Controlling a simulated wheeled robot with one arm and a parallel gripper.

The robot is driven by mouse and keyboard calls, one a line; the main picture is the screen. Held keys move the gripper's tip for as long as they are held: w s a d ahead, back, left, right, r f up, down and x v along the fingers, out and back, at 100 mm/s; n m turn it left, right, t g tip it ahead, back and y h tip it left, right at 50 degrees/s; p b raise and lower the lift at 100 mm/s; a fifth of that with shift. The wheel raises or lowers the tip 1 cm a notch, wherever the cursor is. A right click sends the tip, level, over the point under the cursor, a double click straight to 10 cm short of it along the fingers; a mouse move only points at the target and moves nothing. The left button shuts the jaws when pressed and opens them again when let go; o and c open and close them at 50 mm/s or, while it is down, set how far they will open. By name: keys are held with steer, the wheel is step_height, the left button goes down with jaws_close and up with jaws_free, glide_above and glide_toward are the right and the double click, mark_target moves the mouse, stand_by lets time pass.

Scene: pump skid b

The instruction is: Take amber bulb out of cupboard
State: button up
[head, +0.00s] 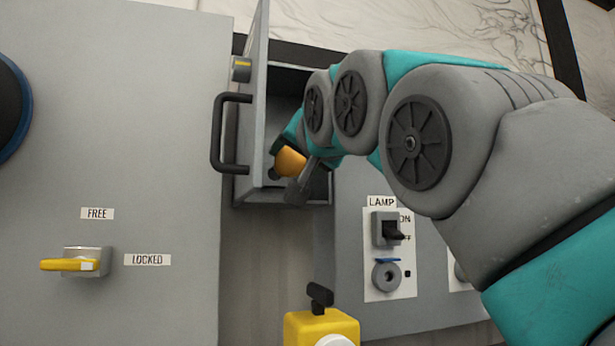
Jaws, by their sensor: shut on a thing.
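The amber bulb (290,162) shows as a rounded orange shape at the mouth of the grey cupboard (298,202). My gripper (283,172) is shut on the bulb, with the fingers partly hidden behind the bulb and my wrist. My arm reaches in from the right and covers the right part of the opening.
A yellow lever (70,265) sits below the FREE label, beside the LOCKED label. A LAMP switch panel (388,285) is right of the cupboard, below my arm. A yellow box with a black knob (320,327) stands at the bottom. A dark blue-rimmed round part (12,108) is far left.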

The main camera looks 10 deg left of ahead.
steer(key=b+v, duration=0.3)
steer(key=v, duration=1.1)
stand_by(0.7)
steer(key=shift+d, duration=0.1)
